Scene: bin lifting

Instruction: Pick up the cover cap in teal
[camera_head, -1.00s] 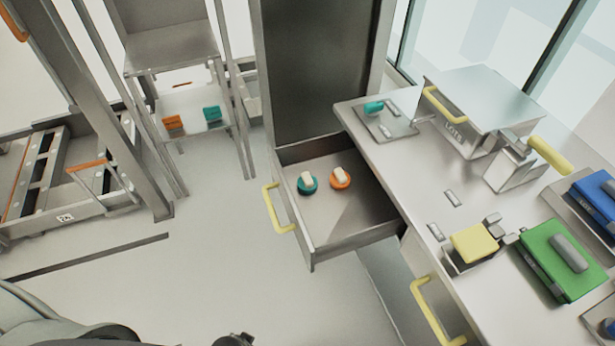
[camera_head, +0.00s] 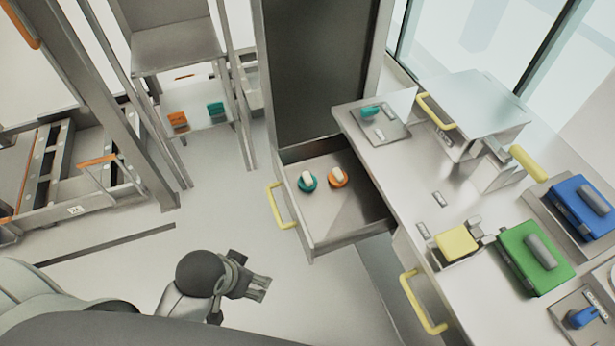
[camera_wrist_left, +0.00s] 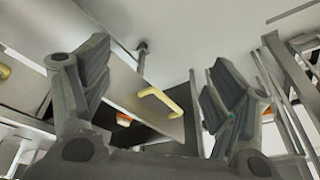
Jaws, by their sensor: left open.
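A teal cap with a pale grip (camera_head: 307,181) lies in the open drawer (camera_head: 340,225), at the left of an orange cap with a pale grip (camera_head: 338,178). My left gripper (camera_head: 262,289) is open and empty, in front of and below the drawer in the head view, apart from both caps. In the left wrist view its spread fingers (camera_wrist_left: 155,95) frame the drawer front and its yellow handle (camera_wrist_left: 160,100). My right gripper is not in view.
The counter (camera_head: 400,190) at the right holds a teal piece on a plate (camera_head: 378,132), a box with a yellow handle (camera_head: 480,110), and yellow, green (camera_head: 535,258) and blue items. A yellow lower handle (camera_head: 422,305) juts out.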

